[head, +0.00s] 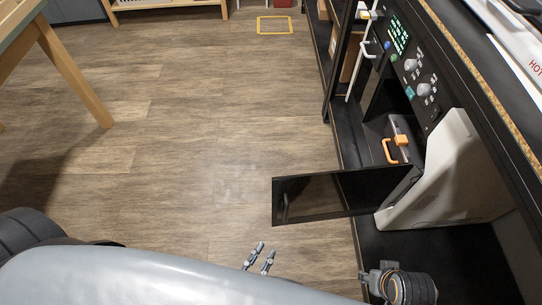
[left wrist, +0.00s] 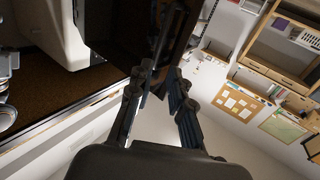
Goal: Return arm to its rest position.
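My left arm (head: 150,280) stretches across the bottom of the head view as a large grey link. My left gripper (head: 266,257) shows past its edge, over the wooden floor, with two thin fingers apart. In the left wrist view the dark fingers (left wrist: 160,70) have a narrow gap between their tips and nothing visible between them. A dark open door panel (head: 340,192) with a handle is beyond the gripper in the head view, apart from it.
A pale appliance body (head: 445,175) stands by the door on the black shelf. A wooden table leg (head: 75,75) stands at left. The floor (head: 180,150) between is clear.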

